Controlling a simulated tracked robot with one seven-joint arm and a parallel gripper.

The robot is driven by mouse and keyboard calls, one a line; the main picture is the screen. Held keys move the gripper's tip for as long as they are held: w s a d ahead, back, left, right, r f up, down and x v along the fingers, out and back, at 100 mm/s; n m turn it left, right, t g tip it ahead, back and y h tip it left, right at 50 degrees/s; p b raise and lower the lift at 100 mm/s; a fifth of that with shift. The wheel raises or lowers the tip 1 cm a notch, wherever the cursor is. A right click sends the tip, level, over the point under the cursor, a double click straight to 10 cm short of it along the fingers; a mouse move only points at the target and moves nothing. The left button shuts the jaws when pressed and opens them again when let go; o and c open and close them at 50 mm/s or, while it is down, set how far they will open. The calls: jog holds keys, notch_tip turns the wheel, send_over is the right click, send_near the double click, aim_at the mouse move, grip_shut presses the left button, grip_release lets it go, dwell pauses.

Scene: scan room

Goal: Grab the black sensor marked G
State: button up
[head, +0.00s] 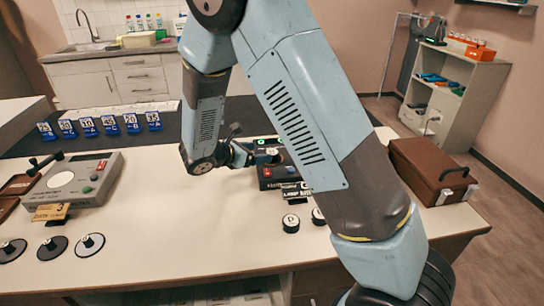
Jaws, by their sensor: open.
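My arm reaches across the white table, and my gripper (262,157) is open over a black box-shaped device (268,183) near the table's middle. A small white-topped round piece (272,152) shows at the fingertips; I cannot tell whether it is between them or what mark it bears. A short black sensor (291,224) with a white top stands in front of the device; its letter looks like D. I cannot make out a G on any piece.
A grey instrument (75,182) stands at the left, with several flat black discs (89,244) in front. Blue numbered markers (108,124) line the back. A brown case (431,171) sits at the right end. The front middle of the table (180,235) is clear.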

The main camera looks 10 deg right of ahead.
aim_at(275, 152)
jog(key=shift+f+x, duration=0.15)
jog(key=shift+x, duration=1.4)
jog(key=shift+f+x, duration=0.15)
jog(key=shift+x, duration=1.4)
jog(key=shift+a, duration=0.15)
jog(key=shift+r, duration=0.1)
jog(key=c, duration=1.3)
